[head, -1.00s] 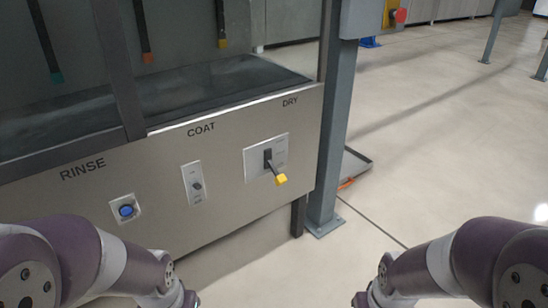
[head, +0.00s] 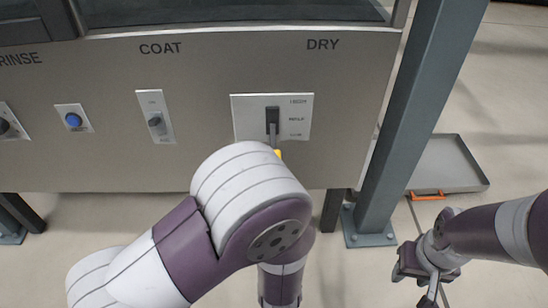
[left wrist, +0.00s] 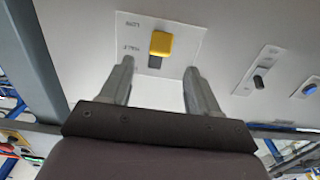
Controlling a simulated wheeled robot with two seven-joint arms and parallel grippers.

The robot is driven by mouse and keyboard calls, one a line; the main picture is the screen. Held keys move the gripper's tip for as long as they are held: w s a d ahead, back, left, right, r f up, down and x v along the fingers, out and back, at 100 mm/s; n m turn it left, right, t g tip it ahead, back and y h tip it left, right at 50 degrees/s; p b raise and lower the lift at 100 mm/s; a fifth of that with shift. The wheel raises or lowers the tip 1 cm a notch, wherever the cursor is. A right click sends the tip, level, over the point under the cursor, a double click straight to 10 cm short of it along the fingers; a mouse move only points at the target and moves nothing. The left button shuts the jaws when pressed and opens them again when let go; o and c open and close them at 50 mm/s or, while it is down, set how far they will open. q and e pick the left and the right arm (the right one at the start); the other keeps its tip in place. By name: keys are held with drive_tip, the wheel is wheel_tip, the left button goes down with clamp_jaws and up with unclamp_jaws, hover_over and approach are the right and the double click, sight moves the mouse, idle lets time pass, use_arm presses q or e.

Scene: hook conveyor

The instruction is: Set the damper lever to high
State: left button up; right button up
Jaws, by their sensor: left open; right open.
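The damper lever (head: 272,122) is on a pale plate (head: 243,118) under the DRY label. Its dark arm points down and its yellow tip (head: 279,153) is mostly hidden behind my left arm. In the left wrist view the yellow knob (left wrist: 161,44) shows large and near the plate's LOW and HALF marks, with the dark slot just below it in the picture. My left gripper (left wrist: 156,68) is open, its fingers to either side of the knob's line, not shut on it. The head view hides it. My right gripper (head: 428,283) is open and empty, low at the right.
A blue button (head: 74,120) and a small dark switch (head: 155,121) sit left of the lever on the steel panel (head: 210,75). A grey post (head: 405,130) stands right of the panel. A grey tray (head: 450,165) with an orange handle lies on the floor beyond it.

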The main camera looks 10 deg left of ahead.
sight(272, 134)
use_arm(q)
drive_tip(key=b+x, duration=0.4)
drive_tip(key=x, duration=0.6)
drive_tip(key=shift+w+a+f, duration=0.1)
drive_tip(key=shift+w+f, duration=0.05)
drive_tip(key=shift+w, duration=0.1)
drive_tip(key=shift+w+a, duration=0.15)
drive_tip(key=shift+w, duration=0.3)
